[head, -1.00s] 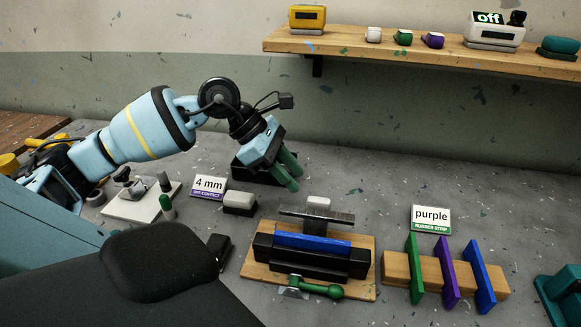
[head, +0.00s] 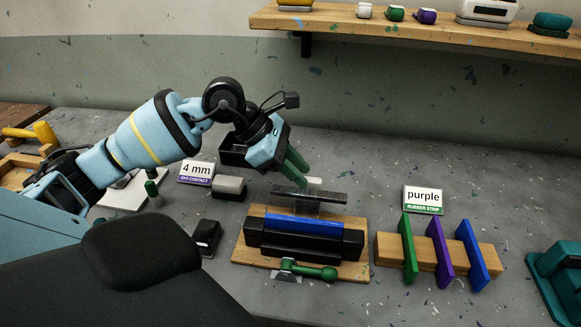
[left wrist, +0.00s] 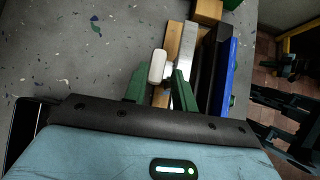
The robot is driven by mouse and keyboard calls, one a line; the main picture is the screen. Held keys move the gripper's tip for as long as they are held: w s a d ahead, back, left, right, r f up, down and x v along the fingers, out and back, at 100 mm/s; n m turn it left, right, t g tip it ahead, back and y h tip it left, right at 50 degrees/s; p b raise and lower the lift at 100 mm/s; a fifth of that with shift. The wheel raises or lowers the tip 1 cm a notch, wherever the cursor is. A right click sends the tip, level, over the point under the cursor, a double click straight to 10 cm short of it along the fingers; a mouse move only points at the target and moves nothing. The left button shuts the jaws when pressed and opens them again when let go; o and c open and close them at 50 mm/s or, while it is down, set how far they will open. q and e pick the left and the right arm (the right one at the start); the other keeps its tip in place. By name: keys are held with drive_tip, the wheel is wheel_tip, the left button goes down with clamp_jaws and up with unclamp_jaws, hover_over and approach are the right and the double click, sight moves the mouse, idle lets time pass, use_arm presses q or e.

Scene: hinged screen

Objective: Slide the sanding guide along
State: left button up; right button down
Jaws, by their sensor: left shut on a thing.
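The sanding guide is a grey metal bar (head: 318,195) with a pale handle (head: 314,183) behind it. It sits above a blue strip (head: 304,224) held in a black clamp on a wooden base (head: 245,258). My left gripper (head: 298,180), with green fingers, reaches down to the handle from behind and left. In the left wrist view the pale handle (left wrist: 157,66) shows between the green fingertips, beside the metal bar (left wrist: 187,75). The jaws are shut on the handle, though the exact contact is hard to see. My right gripper is not in view.
A green-handled tool (head: 312,271) lies at the base's front. A "4 mm" sign (head: 196,172) and a grey-black block (head: 228,187) stand left. A wooden rack (head: 388,262) with coloured strips and a "purple" sign (head: 423,199) stand right. A shelf (head: 400,30) hangs above.

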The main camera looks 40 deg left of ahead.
sight(298, 193)
use_arm(q)
drive_tip(key=shift+g, duration=0.3)
drive_tip(key=shift+s+d+f, duration=1.3)
drive_tip(key=shift+s, duration=0.2)
drive_tip(key=o, duration=1)
drive_tip(key=shift+w+f, duration=0.1)
drive_tip(key=shift+a+r, duration=0.3)
drive_tip(key=shift+r, duration=0.3)
drive_tip(key=v, duration=0.4)
drive_tip(key=b+v, duration=0.1)
drive_tip(key=v, duration=0.1)
drive_tip(key=shift+w+r, duration=0.2)
drive_tip(key=shift+w, duration=0.05)
drive_tip(key=shift+a+r, duration=0.2)
drive_tip(key=shift+r, duration=0.3)
drive_tip(key=shift+v, duration=0.85)
drive_tip(key=shift+a+t, duration=0.15)
drive_tip(key=shift+t, duration=0.25)
